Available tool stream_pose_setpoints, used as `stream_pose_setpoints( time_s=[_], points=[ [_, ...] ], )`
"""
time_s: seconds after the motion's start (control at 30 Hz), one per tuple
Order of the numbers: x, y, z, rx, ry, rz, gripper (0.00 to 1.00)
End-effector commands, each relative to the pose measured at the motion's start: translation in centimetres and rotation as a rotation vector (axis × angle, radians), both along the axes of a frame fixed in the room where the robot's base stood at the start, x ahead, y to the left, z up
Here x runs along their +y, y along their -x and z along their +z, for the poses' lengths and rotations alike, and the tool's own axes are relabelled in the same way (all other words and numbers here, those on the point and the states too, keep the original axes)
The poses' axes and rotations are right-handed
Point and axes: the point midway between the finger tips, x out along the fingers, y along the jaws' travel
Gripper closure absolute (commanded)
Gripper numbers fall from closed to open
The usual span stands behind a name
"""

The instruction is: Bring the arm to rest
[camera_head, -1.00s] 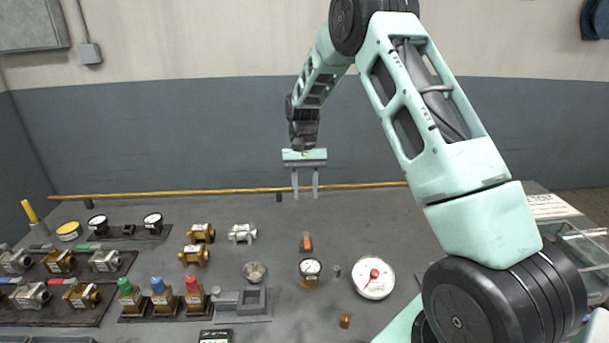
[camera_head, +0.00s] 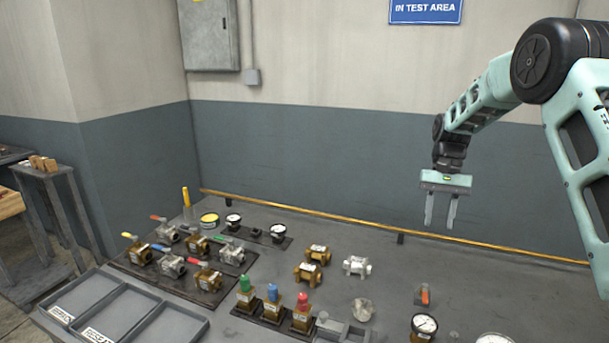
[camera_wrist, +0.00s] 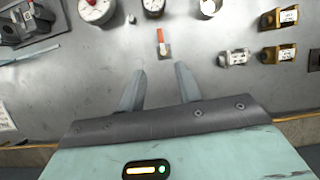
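My gripper (camera_head: 440,212) hangs from my raised arm, fingers pointing down, above the back of the grey workbench (camera_head: 400,280). Its two fingers are apart with nothing between them. In the wrist view my gripper (camera_wrist: 160,88) also shows open and empty, with the bench surface beyond the fingertips. A small orange-and-grey piece (camera_wrist: 162,42) lies on the bench past the fingertips, apart from them.
Valves (camera_head: 312,265), coloured-top parts (camera_head: 272,305) and gauges (camera_head: 424,325) stand on the bench. A divided grey tray (camera_head: 125,315) is at the front left. A yellow rail (camera_head: 330,220) runs along the back edge. A side table (camera_head: 50,190) stands left.

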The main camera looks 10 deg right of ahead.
Motion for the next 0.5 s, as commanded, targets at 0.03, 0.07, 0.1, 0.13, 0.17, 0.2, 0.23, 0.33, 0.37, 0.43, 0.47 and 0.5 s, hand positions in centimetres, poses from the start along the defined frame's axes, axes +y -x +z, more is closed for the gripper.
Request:
stream_pose_setpoints(
  time_s=[0.03,0.07,0.1,0.13,0.17,0.2,0.23,0.33,0.37,0.43,0.47,0.5],
  points=[
    [0.4,0.0,0.1,-0.003,-0.001,0.007,0.66],
    [1.0,0.1,0.2,-0.008,-0.003,0.02,0.66],
    [2.1,0.2,0.5,-0.018,-0.007,0.043,0.66],
    [3.3,0.4,0.8,-0.027,-0.01,0.067,0.66],
    [4.7,0.6,1.1,-0.04,-0.014,0.095,0.66],
    [6.9,1.1,1.5,-0.059,-0.021,0.142,0.66],
    [8.7,1.6,1.9,-0.075,-0.025,0.182,0.66],
    [15.3,4.4,3.1,-0.136,-0.043,0.338,0.66],
    [17.2,5.5,3.4,-0.154,-0.048,0.387,0.66],
    [21.3,8.5,4.0,-0.198,-0.058,0.505,0.66],
    [22.9,10.0,4.1,-0.217,-0.062,0.557,0.66],
    [25.0,12.1,4.3,-0.242,-0.067,0.629,0.66]
  ],
)
